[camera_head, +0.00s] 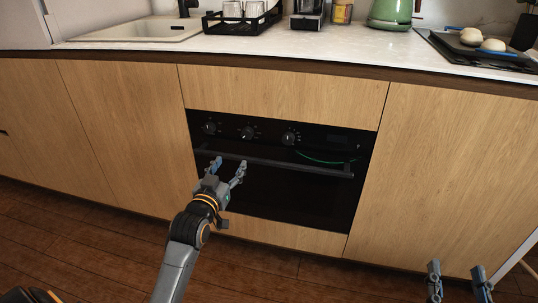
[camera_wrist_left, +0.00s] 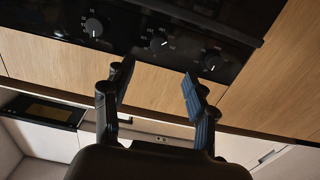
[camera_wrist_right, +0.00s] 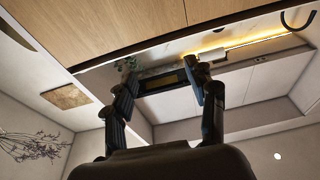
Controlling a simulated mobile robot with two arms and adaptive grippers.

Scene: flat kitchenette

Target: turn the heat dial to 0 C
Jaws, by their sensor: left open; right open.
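The black oven (camera_head: 270,192) has three dials on its front panel: a left dial (camera_head: 210,128), a middle dial (camera_head: 248,133) and a right dial (camera_head: 290,138). In the left wrist view three dials show, one at left (camera_wrist_left: 94,27), one in the middle (camera_wrist_left: 158,43) and one at right (camera_wrist_left: 211,60). Their markings are too small to read, so I cannot tell which is the heat dial. My left gripper (camera_head: 229,168) is open and empty in front of the oven handle, below the dials and apart from them. My right gripper (camera_head: 456,270) is open and empty, low at right.
The oven handle (camera_head: 275,164) runs across the door below the dials. A green curved line shows on the oven front at right. Wooden cabinet fronts (camera_head: 440,170) flank the oven. The counter (camera_head: 330,42) above holds a dish rack (camera_head: 240,20) and green kettle (camera_head: 391,12).

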